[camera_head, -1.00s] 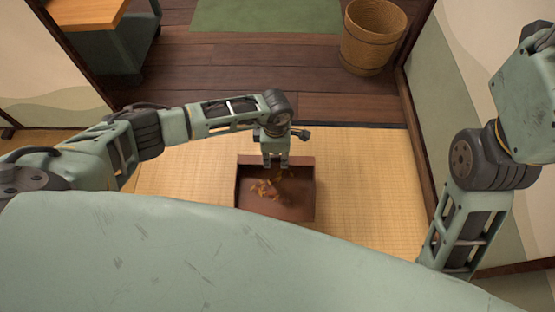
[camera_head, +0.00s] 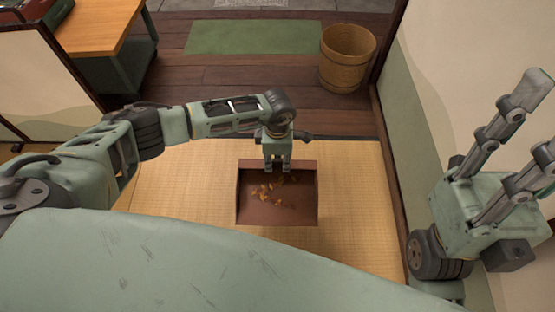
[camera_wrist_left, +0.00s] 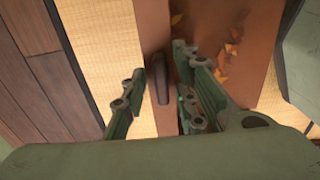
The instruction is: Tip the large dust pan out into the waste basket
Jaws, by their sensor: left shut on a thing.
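The large dust pan (camera_head: 300,208) is a brown, open-topped tray with orange and yellow leaf-like scraps (camera_head: 272,192) inside. It appears roughly level over the tatami; I cannot tell whether it touches the mat. My left gripper (camera_head: 277,168) is shut on the pan at its far edge. In the left wrist view, the fingers (camera_wrist_left: 165,95) straddle the pan's edge and its dark handle (camera_wrist_left: 157,80). The waste basket (camera_head: 345,67) is a round, woven tan tub standing upright on the wooden floor at the upper right. My right gripper (camera_head: 541,122) is raised at the right edge, its fingers apart and empty.
Tatami (camera_head: 185,190) surrounds the pan, with a dark border before the plank floor (camera_head: 245,98). A green mat (camera_head: 252,37) lies beyond. A wooden-topped table (camera_head: 100,28) stands upper left. A wall (camera_head: 430,130) runs along the right, close to my right arm.

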